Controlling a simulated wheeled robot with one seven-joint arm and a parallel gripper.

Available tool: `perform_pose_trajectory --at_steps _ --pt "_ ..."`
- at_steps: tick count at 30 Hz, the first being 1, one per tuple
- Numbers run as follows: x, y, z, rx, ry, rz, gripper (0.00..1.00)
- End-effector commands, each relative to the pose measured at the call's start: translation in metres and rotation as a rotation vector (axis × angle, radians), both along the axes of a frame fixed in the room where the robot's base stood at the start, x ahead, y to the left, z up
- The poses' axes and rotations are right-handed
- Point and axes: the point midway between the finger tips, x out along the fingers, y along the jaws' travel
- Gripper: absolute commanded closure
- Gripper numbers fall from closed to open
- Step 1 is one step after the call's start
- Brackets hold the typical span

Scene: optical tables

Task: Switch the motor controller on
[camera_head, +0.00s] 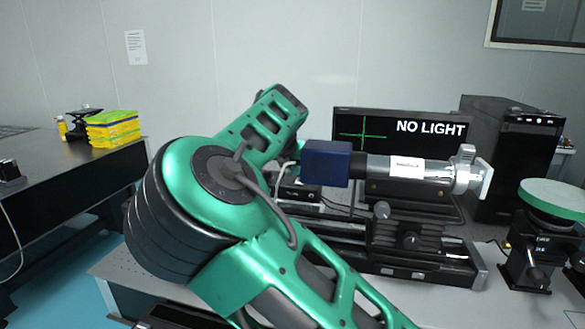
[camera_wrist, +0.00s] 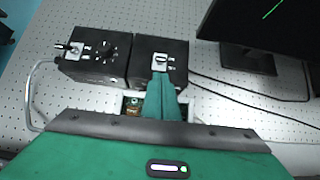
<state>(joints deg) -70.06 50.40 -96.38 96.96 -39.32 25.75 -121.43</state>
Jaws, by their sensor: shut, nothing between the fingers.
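Two black control boxes stand side by side in the wrist view. The left box (camera_wrist: 112,72) has a round dial and a light plate with a toggle switch (camera_wrist: 75,49). The right box (camera_wrist: 176,48) has a light plate with a toggle switch (camera_wrist: 161,62). I cannot read a label saying which is the motor controller. My gripper (camera_wrist: 162,78) is shut and empty, its green fingertips at the near edge of the right box, just below its switch. Contact cannot be told. In the head view, part of a box (camera_head: 299,193) shows behind my arm.
A monitor (camera_head: 400,130) reads "NO LIGHT"; its stand (camera_wrist: 247,60) is right of the boxes. Cables (camera_wrist: 240,88) run rightward across the perforated table (camera_wrist: 225,130). A blue-ended metal tube (camera_head: 395,168) on a rail and a black tower (camera_head: 510,150) stand at right.

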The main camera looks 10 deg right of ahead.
Motion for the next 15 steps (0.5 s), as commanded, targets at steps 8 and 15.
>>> perform_pose_trajectory --at_steps 8,15 --pt "0.024 -0.013 -0.028 0.000 0.000 -0.001 1.00" --pt "0.031 -0.016 -0.036 0.002 0.000 0.000 1.00"
